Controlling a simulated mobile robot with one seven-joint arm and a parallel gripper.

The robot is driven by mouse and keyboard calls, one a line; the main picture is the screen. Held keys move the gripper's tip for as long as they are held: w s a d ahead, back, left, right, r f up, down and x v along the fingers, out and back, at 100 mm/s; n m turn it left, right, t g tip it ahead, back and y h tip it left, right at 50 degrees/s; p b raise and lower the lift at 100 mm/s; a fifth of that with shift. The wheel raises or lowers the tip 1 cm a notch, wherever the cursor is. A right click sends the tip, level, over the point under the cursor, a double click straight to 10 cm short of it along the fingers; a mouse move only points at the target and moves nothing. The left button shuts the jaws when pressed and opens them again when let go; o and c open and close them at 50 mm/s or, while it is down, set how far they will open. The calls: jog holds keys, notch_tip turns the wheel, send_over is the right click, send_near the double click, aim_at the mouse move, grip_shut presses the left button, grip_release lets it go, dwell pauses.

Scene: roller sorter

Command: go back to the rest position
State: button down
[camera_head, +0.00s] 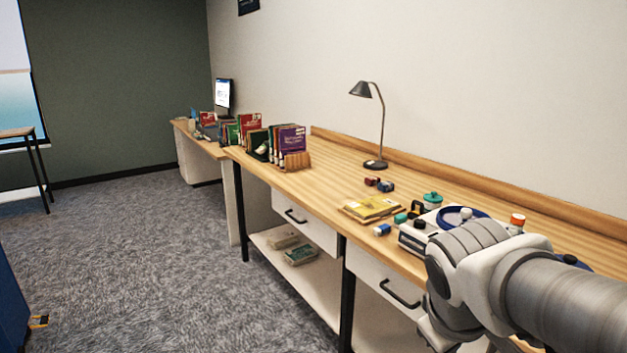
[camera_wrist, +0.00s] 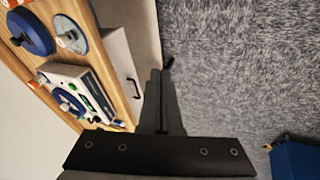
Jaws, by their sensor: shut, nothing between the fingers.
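My gripper (camera_wrist: 160,75) shows in the wrist view with its two dark fingers pressed together and nothing between them. It hangs over the grey carpet, just off the front edge of the wooden desk. In the head view my grey and white arm reaches in from the lower right, in front of the desk's near end, and my gripper itself is not visible there. A white device with a blue dial (camera_head: 462,214) stands on the desk behind my arm; it also shows in the wrist view (camera_wrist: 75,98).
The long wooden desk (camera_head: 330,180) carries a black lamp (camera_head: 376,125), a row of books (camera_head: 280,143), yellow books (camera_head: 372,207) and small coloured blocks (camera_head: 380,184). A drawer handle (camera_head: 401,294) sticks out at the front. A blue object (camera_wrist: 295,160) stands on the floor. Open carpet (camera_head: 180,250) lies left.

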jog(key=s+a+r+m+t+y, duration=0.2)
jog(key=s+a+m+y, duration=0.15)
jog(key=s+m, duration=0.2)
notch_tip(320, 180, up, 14)
jog(key=p, duration=1.4)
jog(key=shift+s+a+n+g+h, duration=0.2)
jog(key=shift+a+n+g+h, duration=0.15)
jog(key=shift+h, duration=0.1)
